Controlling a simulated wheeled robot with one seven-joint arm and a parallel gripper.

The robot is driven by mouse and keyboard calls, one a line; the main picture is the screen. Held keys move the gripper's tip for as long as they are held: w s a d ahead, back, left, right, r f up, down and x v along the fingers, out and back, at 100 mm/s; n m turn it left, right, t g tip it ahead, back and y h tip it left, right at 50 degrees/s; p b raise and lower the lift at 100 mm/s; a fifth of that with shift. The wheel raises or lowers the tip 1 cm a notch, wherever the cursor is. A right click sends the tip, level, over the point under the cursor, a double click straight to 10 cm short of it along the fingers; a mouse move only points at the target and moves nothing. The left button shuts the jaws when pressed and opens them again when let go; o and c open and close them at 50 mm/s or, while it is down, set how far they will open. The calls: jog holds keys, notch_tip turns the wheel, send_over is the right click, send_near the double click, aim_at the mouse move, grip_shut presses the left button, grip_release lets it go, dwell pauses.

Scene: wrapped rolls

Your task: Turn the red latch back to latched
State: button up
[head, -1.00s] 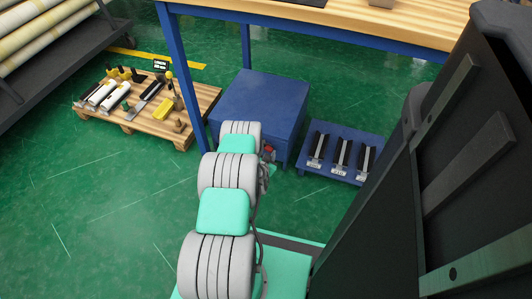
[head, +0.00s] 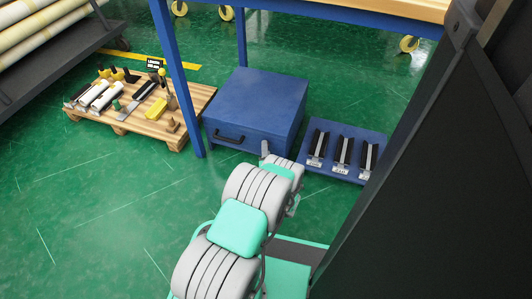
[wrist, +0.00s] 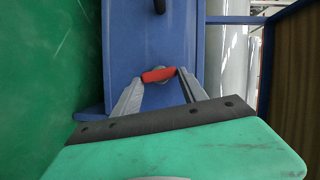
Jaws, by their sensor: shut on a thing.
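The red latch (wrist: 158,75) is on the front of the blue box (wrist: 130,45), around a grey round pivot. In the wrist view it lies nearly crosswise, its right end slightly higher. My gripper (wrist: 160,74) has its two grey fingertips at either end of the latch and is shut on it. In the head view the blue box (head: 258,100) stands on the floor, lid down, with a dark handle (head: 228,137) on its front. My arm hides the latch there, and my fingers are hard to make out.
A blue rack (head: 343,172) with several black items stands just right of the box. A wooden pallet (head: 150,133) with tools lies to the left. A blue table leg (head: 180,90) rises close to the box's left side. Green floor is clear at the front left.

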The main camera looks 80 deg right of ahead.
jog(key=shift+f+m+h, duration=0.1)
jog(key=shift+m+h, duration=0.4)
jog(key=shift+m, duration=0.5)
jog(key=o, duration=1.4)
jog(key=shift+w, duration=0.1)
jog(key=shift+c, duration=0.2)
